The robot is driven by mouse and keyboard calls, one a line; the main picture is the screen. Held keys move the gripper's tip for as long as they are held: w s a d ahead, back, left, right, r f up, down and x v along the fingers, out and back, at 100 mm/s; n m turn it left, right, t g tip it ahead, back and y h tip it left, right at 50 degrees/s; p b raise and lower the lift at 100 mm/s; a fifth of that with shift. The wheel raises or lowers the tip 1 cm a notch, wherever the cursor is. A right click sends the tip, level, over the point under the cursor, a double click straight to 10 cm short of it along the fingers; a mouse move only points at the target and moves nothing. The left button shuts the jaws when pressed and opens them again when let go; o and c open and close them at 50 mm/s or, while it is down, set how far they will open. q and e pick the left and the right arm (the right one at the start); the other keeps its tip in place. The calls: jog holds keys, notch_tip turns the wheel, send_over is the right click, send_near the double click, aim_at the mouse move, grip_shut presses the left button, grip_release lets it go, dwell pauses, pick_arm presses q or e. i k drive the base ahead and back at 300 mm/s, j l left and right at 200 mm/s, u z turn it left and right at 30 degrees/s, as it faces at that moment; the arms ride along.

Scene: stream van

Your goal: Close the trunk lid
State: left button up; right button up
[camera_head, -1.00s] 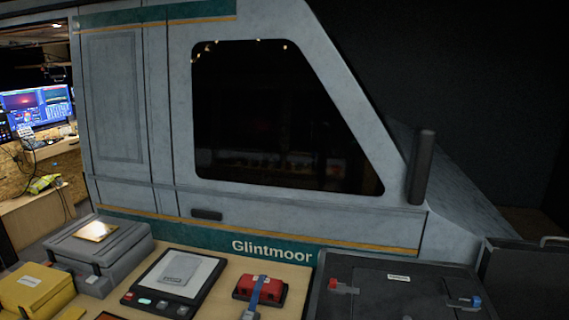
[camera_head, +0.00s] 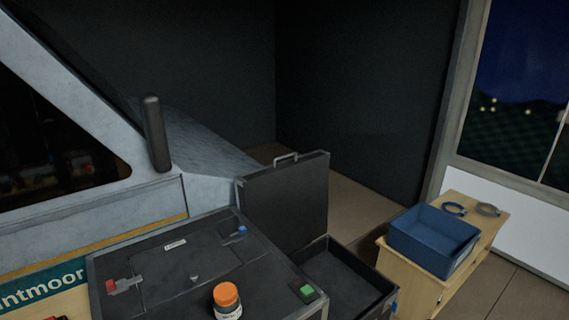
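A black trunk (camera_head: 343,277) stands open right of the dark panel, and I can see into its empty-looking interior. Its dark lid (camera_head: 287,203) stands upright at the trunk's far left side, with a grey handle (camera_head: 286,158) on its top edge. The trunk's front is cut off by the bottom of the picture. Neither of my grippers shows in the head view.
A dark panel (camera_head: 170,272) with red, blue and green parts lies left of the trunk; an orange-capped jar (camera_head: 227,300) stands on it. A blue bin (camera_head: 432,240) sits on a wooden cabinet (camera_head: 480,213) at right, beside cable coils. Floor shows behind the lid.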

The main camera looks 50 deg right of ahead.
aim_at(287, 200)
jog(key=z, duration=1.55)
jog(key=i+l, duration=0.2)
jog(key=l, duration=0.25)
jog(key=i+l, duration=0.25)
jog(key=l, duration=0.15)
jog(key=i+l+z, duration=0.1)
jog(key=l, duration=0.35)
jog(key=i+l, duration=0.6)
jog(key=l, duration=0.2)
